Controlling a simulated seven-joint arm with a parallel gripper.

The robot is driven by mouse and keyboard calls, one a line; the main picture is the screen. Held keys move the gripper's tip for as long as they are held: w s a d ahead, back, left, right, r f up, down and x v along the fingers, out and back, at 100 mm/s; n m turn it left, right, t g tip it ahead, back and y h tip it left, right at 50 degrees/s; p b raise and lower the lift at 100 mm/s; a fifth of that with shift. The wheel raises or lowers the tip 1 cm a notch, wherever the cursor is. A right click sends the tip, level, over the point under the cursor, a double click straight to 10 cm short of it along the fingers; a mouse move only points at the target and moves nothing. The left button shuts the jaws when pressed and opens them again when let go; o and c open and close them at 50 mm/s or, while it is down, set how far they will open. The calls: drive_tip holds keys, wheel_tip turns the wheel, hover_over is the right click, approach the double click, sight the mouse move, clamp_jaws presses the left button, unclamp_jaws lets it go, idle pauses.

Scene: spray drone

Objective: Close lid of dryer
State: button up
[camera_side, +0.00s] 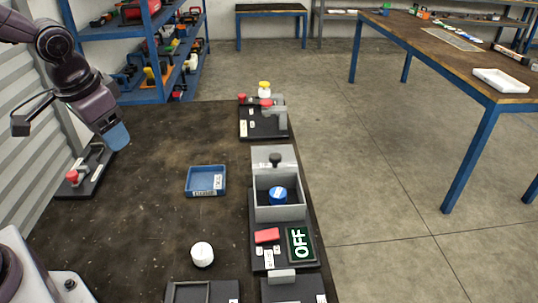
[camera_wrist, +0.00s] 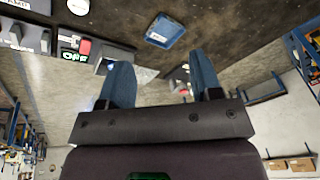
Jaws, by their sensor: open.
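The dryer (camera_side: 259,213) is a grey box on a black base near the table's right edge. Its lid (camera_side: 274,158) stands up, open, at the back, with a dark knob (camera_side: 275,159) on it. A blue round piece (camera_side: 278,195) is inside the box. A red button (camera_side: 267,236) and a display (camera_side: 301,244) reading OFF are on the front of the base. My gripper (camera_side: 117,136) is above the table's left side, well away from the dryer. In the wrist view, my gripper (camera_wrist: 160,80) has its blue fingers apart with nothing between them.
A blue tray (camera_side: 190,182) and a white round piece (camera_side: 202,254) sit on the dark table. Another device (camera_side: 263,120) stands behind the dryer, and one with a red knob (camera_side: 84,176) is at the left. The table's middle left is clear.

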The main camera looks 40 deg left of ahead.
sight(273, 155)
drive_tip(key=w+f+m+t+h, duration=0.1)
drive_tip(key=w+f+t, duration=0.1)
drive_tip(key=w+f, duration=0.3)
drive_tip(key=w+f+m+t+h, duration=0.2)
drive_tip(key=w+f, duration=0.4)
drive_tip(key=w+f+m+t+h, duration=0.1)
drive_tip(key=w+f+m+t, duration=0.1)
drive_tip(key=w+f, duration=0.4)
drive_tip(key=shift+w+f, duration=0.1)
drive_tip(key=shift+f, duration=0.1)
drive_tip(key=w+d+r+m+t+h, duration=0.2)
drive_tip(key=w+d+r+t+h, duration=0.1)
drive_tip(key=d+r+h, duration=0.2)
drive_tip(key=x, duration=1.2)
drive_tip(key=shift+w+a+f, duration=0.1)
drive_tip(key=shift+f, duration=0.35)
